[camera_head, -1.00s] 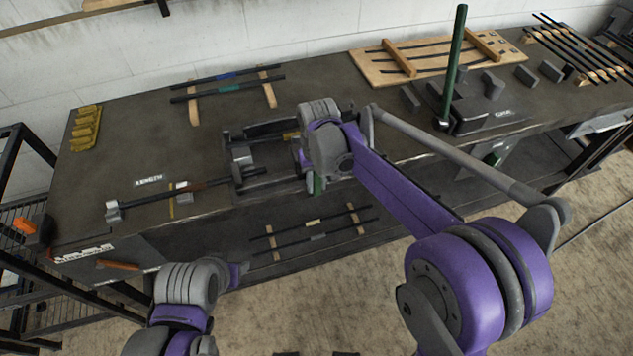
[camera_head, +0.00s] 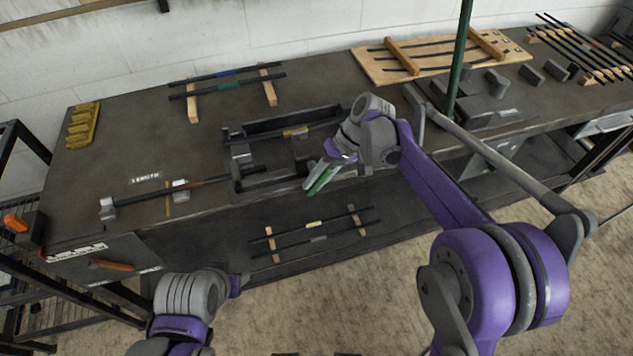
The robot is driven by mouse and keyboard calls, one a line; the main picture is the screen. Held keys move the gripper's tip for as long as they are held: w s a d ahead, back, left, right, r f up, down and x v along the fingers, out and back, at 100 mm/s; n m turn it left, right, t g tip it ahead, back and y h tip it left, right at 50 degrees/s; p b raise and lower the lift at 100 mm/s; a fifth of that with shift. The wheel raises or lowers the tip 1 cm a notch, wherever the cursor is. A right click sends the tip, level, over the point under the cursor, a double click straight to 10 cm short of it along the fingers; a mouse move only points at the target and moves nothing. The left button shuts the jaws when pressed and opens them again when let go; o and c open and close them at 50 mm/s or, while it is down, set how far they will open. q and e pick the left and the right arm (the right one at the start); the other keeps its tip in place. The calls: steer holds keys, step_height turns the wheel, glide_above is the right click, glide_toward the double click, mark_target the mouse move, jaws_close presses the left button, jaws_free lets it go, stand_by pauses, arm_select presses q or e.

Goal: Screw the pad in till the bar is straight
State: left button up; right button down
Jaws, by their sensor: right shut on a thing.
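The dark press frame (camera_head: 238,184) lies on the bench near its front edge. A dark bar with a yellow tag (camera_head: 296,132) runs across it; I cannot tell from here whether it is straight. A dark block (camera_head: 304,152), perhaps the pad, shows in the frame just left of my right wrist. My right gripper (camera_head: 318,180) is at the right front of the frame, pointing down and left, with green fingers closed. What it grips, apparently the screw handle, is hidden by the fingers. My left arm is low at the lower left, with no gripper fingers visible.
A thin rod with a grey end block (camera_head: 107,208) lies left of the frame, by a LENGTH label. Two bars rest on wooden strips (camera_head: 193,104) behind. A tall green post (camera_head: 459,60) rises at right. More bars lie on a shelf below.

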steer(key=shift+y, duration=0.3)
steer(key=c, duration=0.7)
jaws_free()
steer(key=v, duration=1.1)
steer(key=shift+o, duration=0.4)
